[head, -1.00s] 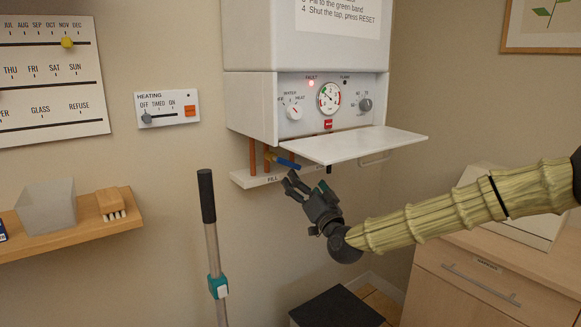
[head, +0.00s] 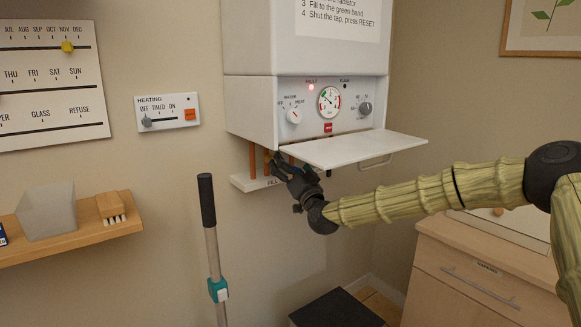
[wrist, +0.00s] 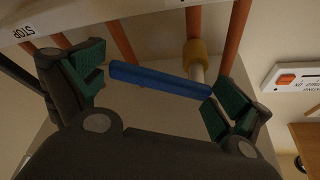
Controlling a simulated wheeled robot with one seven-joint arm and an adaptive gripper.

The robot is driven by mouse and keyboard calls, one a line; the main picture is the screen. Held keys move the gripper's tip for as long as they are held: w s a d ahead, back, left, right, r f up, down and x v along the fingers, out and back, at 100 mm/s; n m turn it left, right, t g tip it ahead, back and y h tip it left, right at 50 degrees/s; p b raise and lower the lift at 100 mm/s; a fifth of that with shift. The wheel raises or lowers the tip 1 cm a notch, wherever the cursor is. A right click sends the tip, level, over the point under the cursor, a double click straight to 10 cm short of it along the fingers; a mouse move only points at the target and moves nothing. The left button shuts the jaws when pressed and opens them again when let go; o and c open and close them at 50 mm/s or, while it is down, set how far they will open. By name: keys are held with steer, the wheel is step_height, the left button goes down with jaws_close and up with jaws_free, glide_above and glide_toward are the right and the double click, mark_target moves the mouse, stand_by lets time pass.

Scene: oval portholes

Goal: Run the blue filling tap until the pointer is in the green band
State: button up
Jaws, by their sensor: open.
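The blue tap lever (wrist: 160,79) lies between the open fingers of my gripper (wrist: 150,88) in the wrist view, near both pads; I cannot tell whether either pad touches it. In the head view my gripper (head: 281,165) is under the boiler at the pipes and hides most of the lever. The round pressure gauge (head: 329,102) has a white face with green and red marks; its pointer is too small to read surely. A red lamp (head: 311,87) marked FAULT is lit.
The boiler's white flap (head: 355,149) hangs open just above my gripper. Copper pipes (head: 253,160) and a labelled rail (head: 243,182) are close by. A grey pole (head: 212,245) stands to the left, and a dark box (head: 336,308) is on the floor.

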steer(key=c, duration=1.3)
steer(key=shift+r+n+y+b, duration=0.1)
steer(key=shift+n+y+b, duration=0.6)
steer(key=shift+n, duration=0.3)
steer(key=shift+d+r+n+g+y+b, duration=0.1)
steer(key=shift+r+n+g+y+b, duration=0.3)
steer(key=shift+n, duration=0.65)
steer(key=shift+a+r+n+g+y+b, duration=0.15)
steer(key=shift+n+y+b, duration=0.25)
steer(key=shift+n, duration=0.6)
steer(key=shift+d+r+n+g+y+b, duration=0.15)
steer(key=shift+r+n+g+y+b, duration=0.3)
steer(key=shift+n, duration=0.6)
steer(key=shift+f, duration=0.15)
steer(key=o, duration=1.3)
steer(key=v, duration=1.2)
steer(key=shift+f, duration=0.15)
